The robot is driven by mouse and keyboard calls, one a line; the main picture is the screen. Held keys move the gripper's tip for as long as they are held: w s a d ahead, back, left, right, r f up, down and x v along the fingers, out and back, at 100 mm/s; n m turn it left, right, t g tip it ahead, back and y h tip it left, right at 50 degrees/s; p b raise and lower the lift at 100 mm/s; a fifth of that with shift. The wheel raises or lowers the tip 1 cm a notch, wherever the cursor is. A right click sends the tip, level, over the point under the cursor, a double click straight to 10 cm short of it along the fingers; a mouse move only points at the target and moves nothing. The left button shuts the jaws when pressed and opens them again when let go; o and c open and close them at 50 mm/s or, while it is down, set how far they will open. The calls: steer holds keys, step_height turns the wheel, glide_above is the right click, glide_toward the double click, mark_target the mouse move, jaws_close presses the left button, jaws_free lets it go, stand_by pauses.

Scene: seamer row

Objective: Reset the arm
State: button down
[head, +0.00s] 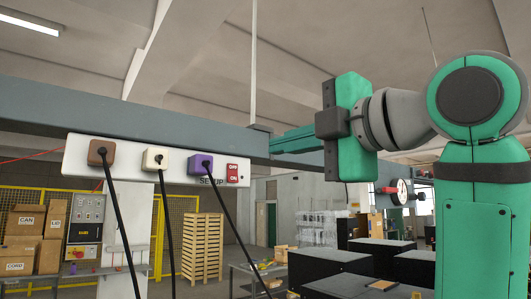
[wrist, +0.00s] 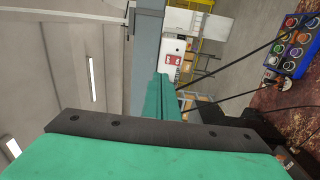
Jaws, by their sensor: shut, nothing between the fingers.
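My gripper (head: 274,145) is at the end of my raised green and grey arm, on the right side of the head view. Its green fingers point left and lie together with nothing between them. In the head view they overlap the grey overhead beam (head: 225,133), right of the white socket panel (head: 130,173); I cannot tell whether they touch the beam. In the wrist view the closed fingers (wrist: 163,80) stand up from the dark palm, in front of the beam (wrist: 145,60). Part of the panel also shows there.
The panel holds a brown plug (head: 101,152), a white plug (head: 155,158) and a purple plug (head: 200,164) with hanging black cords, and a red OFF/ON switch (head: 232,173). Black boxes (head: 330,265) stand below my arm. A blue tray (wrist: 290,45) of coloured round items shows in the wrist view.

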steer(key=shift+s+d, duration=0.25)
steer(key=shift+d, duration=0.15)
steer(key=shift+w, duration=0.15)
